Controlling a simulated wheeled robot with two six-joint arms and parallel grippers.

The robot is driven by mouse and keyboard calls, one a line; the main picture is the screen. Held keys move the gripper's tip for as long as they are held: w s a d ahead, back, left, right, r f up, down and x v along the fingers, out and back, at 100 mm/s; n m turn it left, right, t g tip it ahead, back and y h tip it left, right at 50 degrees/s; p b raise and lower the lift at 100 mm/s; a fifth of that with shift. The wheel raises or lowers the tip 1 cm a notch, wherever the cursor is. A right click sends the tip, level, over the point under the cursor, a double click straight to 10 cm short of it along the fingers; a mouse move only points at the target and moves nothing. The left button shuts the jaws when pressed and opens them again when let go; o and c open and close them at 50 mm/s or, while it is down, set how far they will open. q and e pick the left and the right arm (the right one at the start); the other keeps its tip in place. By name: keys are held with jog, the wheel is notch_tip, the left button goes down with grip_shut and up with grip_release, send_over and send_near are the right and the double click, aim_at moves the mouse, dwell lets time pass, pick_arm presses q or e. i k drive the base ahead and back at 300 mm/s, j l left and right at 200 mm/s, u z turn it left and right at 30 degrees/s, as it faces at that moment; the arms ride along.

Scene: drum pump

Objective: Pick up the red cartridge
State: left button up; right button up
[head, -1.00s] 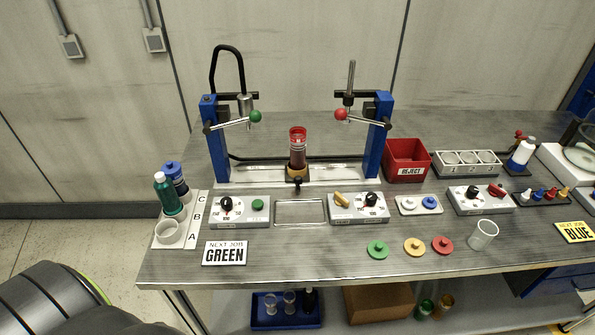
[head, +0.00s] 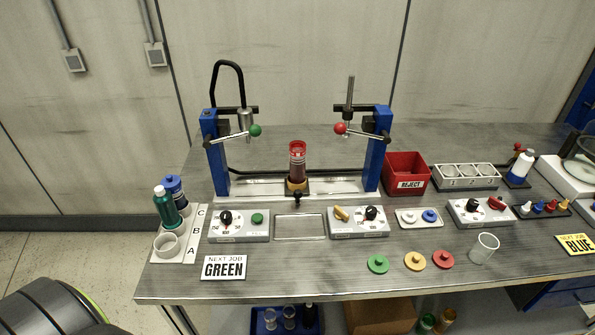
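The red cartridge (head: 297,160) stands upright in the middle of the bench, between the two blue posts. It is a clear tube with a red rim and dark red contents, and its base sits in a yellow-brown holder (head: 297,185). Neither of my grippers shows in the head view.
A left blue post (head: 216,155) and a right blue post (head: 375,155) carry levers with green and red knobs. Control boxes (head: 239,226) and (head: 358,222) flank a shallow metal tray (head: 300,238). A red reject bin (head: 407,175) stands right. The front centre is mostly clear.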

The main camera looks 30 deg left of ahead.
aim_at(298, 166)
jog(key=i+l+u, duration=0.15)
jog(key=u, duration=0.2)
jog(key=i+l+u, duration=0.55)
jog(key=u, duration=0.15)
